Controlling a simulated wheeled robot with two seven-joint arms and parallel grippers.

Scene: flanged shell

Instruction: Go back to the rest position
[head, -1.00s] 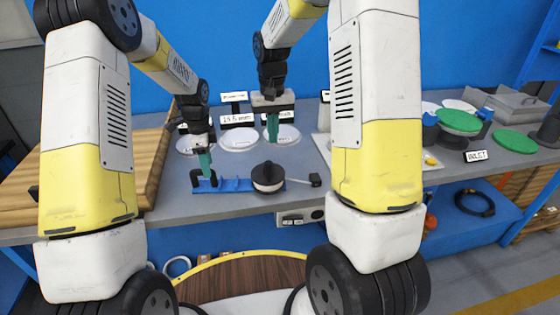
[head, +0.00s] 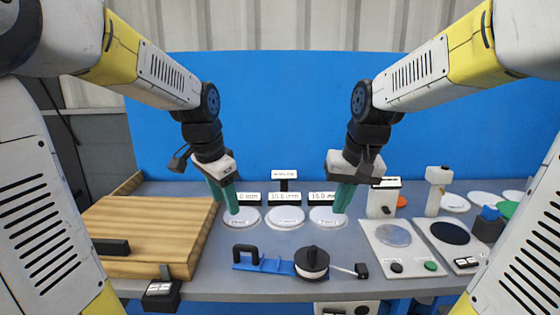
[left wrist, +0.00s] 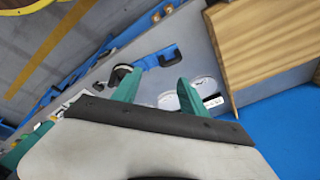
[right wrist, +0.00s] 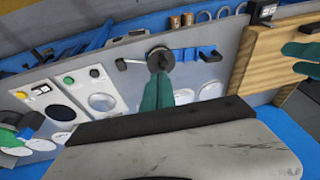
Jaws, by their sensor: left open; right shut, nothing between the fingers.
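My left gripper (head: 224,195) hangs at the left of the head view, above the bench and right of the wooden board. It is open, and its two green fingers stand apart and empty in the left wrist view (left wrist: 154,92). My right gripper (head: 342,200) hangs to the right, in front of the blue wall and over the rightmost labelled white disc. Its green fingers are together with nothing between them, as the right wrist view (right wrist: 157,90) also shows. Both grippers are clear of the flanged black-and-white shell (head: 312,262), which sits by the blue holder (head: 265,263).
A wooden board (head: 150,235) lies on the bench at left. Labelled white discs (head: 285,218) stand in a row at the back. Panels with a grey disc (head: 393,235) and a black disc (head: 450,233) are at right. The blue wall (head: 290,110) is behind.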

